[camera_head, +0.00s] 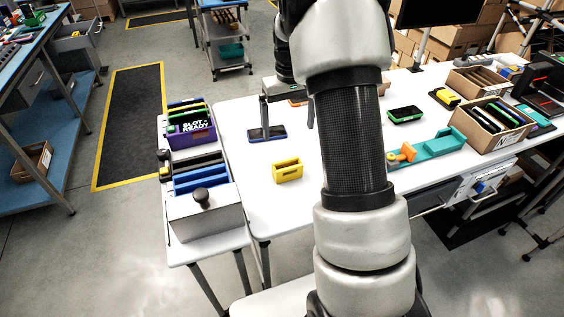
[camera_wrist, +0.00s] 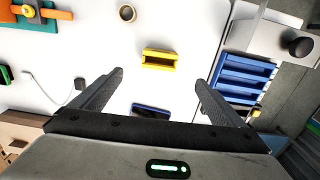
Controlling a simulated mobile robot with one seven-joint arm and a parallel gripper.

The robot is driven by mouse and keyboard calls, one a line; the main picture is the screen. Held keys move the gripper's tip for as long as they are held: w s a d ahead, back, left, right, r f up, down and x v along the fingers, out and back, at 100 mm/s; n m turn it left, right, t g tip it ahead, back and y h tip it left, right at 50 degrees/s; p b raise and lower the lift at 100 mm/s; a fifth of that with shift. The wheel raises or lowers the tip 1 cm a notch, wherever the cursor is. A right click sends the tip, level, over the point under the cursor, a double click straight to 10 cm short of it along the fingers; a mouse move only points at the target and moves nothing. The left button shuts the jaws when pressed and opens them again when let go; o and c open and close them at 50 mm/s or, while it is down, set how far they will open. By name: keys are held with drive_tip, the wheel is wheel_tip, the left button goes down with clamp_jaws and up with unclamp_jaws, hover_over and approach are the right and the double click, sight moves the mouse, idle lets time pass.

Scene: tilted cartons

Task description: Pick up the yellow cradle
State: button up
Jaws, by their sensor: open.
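The yellow cradle (camera_head: 287,170) stands on the white table near its front left, a small block with a slot along its top. It also shows in the wrist view (camera_wrist: 159,60), ahead of the fingertips and roughly centred between them. My gripper (camera_wrist: 159,78) is open and empty, above the table and apart from the cradle. In the head view my gripper (camera_head: 286,98) is over the back part of the table, behind the cradle, and my arm hides part of the table.
A dark phone-like device (camera_head: 267,134) lies behind the cradle. A blue slotted rack (camera_head: 200,178) and a purple box (camera_head: 190,130) stand on the side table at left. A teal fixture (camera_head: 435,146) and a carton (camera_head: 490,125) are at right. The tabletop around the cradle is clear.

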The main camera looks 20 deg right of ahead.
hover_over(287, 165)
drive_tip(key=s, duration=0.2)
wheel_tip(287, 165, down, 10)
drive_tip(key=shift+w+a+f+p, duration=0.1)
drive_tip(key=shift+w+f+p, duration=0.15)
drive_tip(key=shift+f, duration=0.85)
drive_tip(key=shift+w+f+p, duration=0.1)
drive_tip(key=shift+f+p, duration=0.1)
drive_tip(key=shift+f, duration=0.95)
drive_tip(key=shift+w+a+f+p, duration=0.1)
drive_tip(key=shift+w+f+p, duration=0.15)
drive_tip(key=shift+f, duration=0.85)
drive_tip(key=c, duration=1.2)
